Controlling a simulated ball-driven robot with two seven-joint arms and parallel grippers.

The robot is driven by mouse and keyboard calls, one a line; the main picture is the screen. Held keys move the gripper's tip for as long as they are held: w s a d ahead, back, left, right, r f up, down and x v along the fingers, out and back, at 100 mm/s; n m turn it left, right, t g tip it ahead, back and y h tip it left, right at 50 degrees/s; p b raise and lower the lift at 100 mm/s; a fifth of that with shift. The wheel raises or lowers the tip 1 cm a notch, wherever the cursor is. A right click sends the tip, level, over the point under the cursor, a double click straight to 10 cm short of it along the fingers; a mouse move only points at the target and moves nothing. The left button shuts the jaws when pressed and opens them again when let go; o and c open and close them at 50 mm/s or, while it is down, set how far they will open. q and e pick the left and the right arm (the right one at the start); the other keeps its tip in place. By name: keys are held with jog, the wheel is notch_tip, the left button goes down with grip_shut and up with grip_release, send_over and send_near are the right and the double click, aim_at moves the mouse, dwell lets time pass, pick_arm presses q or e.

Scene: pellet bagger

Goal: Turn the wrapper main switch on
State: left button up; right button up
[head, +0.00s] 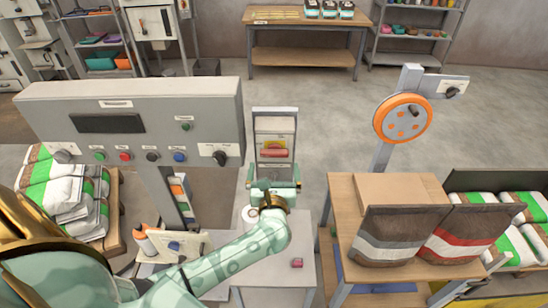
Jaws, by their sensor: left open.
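A red switch handle (274,152) sits on a yellow plate on the front of a grey switch box (275,124) in the middle of the head view. The handle lies across, level; its label is too small to read. My left gripper (273,175) is just in front of and below the handle, its two fingers spread to either side. It is open and empty, and it looks apart from the handle. The gripper hides the lower part of the box. My right gripper is not in view.
A grey control panel (130,120) with buttons and a black knob (219,155) stands to the left, close to my arm. A small table (275,270) holds a small red item (297,263). Right are an orange wheel (402,117) and a bench with bags (395,235).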

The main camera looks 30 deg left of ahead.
aim_at(274, 156)
pick_arm(q)
jog(key=x, duration=0.4)
jog(key=shift+w, duration=0.1)
jog(key=shift+w+a, duration=0.2)
jog(key=shift+w, duration=0.1)
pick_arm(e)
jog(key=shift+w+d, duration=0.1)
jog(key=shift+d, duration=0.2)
pick_arm(q)
jog(key=c, duration=1)
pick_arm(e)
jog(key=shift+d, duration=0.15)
